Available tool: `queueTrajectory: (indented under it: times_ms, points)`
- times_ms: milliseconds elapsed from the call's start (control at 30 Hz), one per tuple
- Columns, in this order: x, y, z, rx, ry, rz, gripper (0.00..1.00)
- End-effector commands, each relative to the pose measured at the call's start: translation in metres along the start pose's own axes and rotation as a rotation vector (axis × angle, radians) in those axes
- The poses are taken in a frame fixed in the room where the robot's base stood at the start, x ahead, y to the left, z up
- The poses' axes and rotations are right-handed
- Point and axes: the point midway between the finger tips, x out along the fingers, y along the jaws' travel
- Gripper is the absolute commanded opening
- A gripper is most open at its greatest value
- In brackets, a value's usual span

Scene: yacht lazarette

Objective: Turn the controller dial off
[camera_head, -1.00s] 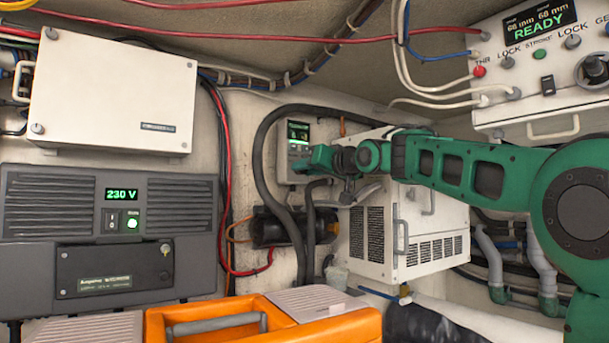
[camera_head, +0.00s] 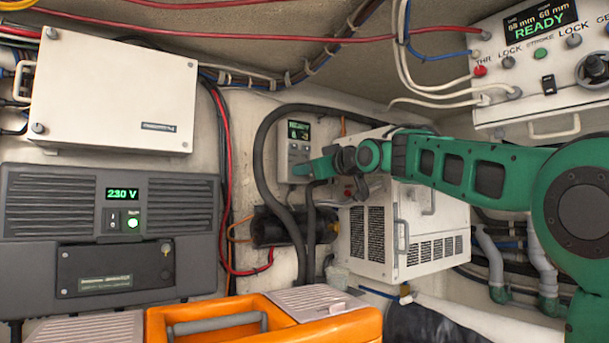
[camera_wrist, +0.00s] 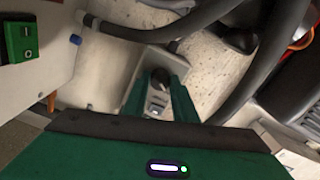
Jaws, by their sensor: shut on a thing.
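The controller (camera_head: 302,148) is a small light-grey box on the back wall with a lit display (camera_head: 299,131) at its top. Its dial (camera_wrist: 160,77) is a dark round knob on the grey face in the wrist view, with small light buttons close by. My gripper (camera_head: 297,169) reaches in from the right, at the lower part of the controller. In the wrist view, its two green fingers (camera_wrist: 160,84) lie on either side of the dial and are shut on it. The head view does not show the dial clearly; my gripper covers that area. I cannot read the display.
A white vented cabinet (camera_head: 371,237) stands right of and below the controller. Thick dark hoses (camera_head: 262,160) loop at its left. A white panel box (camera_head: 112,90) and a grey 230 V unit (camera_head: 60,262) are at left. An orange case (camera_head: 225,325) sits in front.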

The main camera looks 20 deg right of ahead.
Motion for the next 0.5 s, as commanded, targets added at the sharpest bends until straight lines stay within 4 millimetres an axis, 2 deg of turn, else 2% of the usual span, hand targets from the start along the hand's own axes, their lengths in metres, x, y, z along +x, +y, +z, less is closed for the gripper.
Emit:
queueTrajectory:
  times_ms: [200, 500]
  points:
    - [0.0001, 0.0000, 0.0015, -0.121, -0.003, 0.000, 0.03]
    - [0.0001, -0.0004, 0.0017, -0.199, -0.003, -0.001, 0.03]
